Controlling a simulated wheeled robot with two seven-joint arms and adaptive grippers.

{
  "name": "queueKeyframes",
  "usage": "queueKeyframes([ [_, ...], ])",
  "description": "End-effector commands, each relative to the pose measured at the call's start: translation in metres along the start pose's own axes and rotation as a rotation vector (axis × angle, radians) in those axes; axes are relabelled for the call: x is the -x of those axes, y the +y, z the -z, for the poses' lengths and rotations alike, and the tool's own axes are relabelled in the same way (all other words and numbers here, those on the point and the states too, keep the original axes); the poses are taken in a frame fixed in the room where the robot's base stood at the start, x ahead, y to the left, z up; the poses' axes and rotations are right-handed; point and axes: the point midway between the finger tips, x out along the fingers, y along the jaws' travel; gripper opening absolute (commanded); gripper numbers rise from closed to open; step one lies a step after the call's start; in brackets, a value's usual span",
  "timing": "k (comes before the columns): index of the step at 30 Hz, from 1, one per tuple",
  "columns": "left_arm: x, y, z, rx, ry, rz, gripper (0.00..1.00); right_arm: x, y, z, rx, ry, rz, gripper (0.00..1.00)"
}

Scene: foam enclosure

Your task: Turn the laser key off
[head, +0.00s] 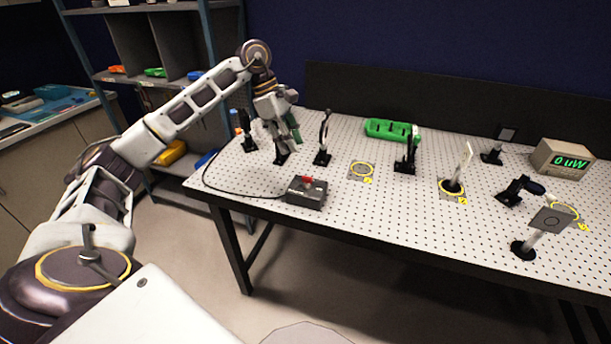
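A dark grey control box (306,192) sits near the front left edge of the perforated table. It has a red part (307,180) on top, and a black cable runs from it. The laser key itself is too small to make out, so I cannot tell its position. My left gripper (290,143) hangs above the table's back left, behind the box and apart from it. It points down among the optics posts, and its fingers are too small to show whether they are open. My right gripper is not in view.
The optical table (400,222) carries a post-mounted ring (323,138), a green tray (391,129), a tilted plate (462,165), a front right target (550,220) and a meter reading 0 uW (562,158). Shelves (150,50) stand behind left.

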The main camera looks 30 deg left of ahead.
Motion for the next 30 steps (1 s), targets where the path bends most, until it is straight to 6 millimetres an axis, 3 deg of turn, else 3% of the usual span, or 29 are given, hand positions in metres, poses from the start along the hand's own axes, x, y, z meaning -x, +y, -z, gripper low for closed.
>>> queueKeyframes([
  [15, -0.068, -0.001, 0.000, 0.000, 0.000, 0.003, 0.29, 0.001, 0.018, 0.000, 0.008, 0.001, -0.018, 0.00],
  [24, -0.104, -0.001, 0.000, 0.000, 0.000, 0.002, 0.29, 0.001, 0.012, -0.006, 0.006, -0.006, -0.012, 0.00],
  [30, -0.116, -0.001, 0.000, 0.000, -0.001, 0.001, 0.29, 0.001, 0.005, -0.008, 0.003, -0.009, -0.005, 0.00],
])
